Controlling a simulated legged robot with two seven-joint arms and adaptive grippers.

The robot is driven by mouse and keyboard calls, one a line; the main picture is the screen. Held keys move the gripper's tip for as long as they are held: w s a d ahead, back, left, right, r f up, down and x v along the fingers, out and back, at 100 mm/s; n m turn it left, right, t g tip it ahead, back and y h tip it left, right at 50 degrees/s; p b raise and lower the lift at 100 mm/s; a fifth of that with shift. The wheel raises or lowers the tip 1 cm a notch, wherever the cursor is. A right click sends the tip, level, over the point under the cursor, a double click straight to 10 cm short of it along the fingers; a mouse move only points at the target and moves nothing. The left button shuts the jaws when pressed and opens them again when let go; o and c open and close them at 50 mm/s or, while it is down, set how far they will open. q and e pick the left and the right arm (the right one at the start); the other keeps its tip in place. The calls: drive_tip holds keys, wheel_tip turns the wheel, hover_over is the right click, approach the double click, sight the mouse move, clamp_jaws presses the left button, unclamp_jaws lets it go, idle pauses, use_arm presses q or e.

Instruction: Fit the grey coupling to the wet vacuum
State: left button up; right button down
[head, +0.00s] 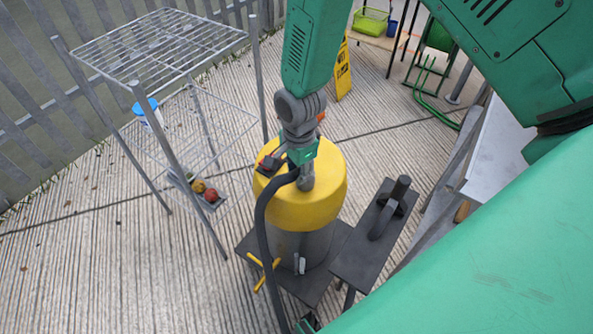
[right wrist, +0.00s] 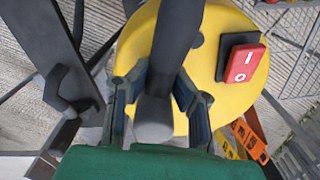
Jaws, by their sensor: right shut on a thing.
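The wet vacuum (head: 325,205) has a yellow lid and a grey drum and stands upright on a dark base. Its lid (right wrist: 150,60) fills the middle of the right wrist view, with a red rocker switch (right wrist: 245,62) on it. My right gripper (head: 304,168) is above the lid, shut on the grey coupling (right wrist: 153,118). The coupling is between the two fingers at the end of a dark hose (head: 265,225). I cannot tell whether the coupling touches the lid or sits in an opening. My left gripper is not in view.
A dark bench with an upright black cylindrical part (head: 385,215) stands right of the vacuum. A wire rack (head: 160,45) stands left, with balls low down. A yellow sign (head: 343,72) and a green basket (head: 370,20) are behind. The concrete at left is mostly clear.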

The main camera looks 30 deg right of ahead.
sight(298, 170)
drive_tip(key=shift+f, duration=0.2)
drive_tip(key=c, duration=1.4)
unclamp_jaws()
drive_tip(key=shift+o, duration=0.2)
drive_tip(key=shift+r, duration=0.25)
wheel_tip(298, 170, up, 11)
drive_tip(key=shift+d+r, duration=0.15)
drive_tip(key=shift+r, duration=0.05)
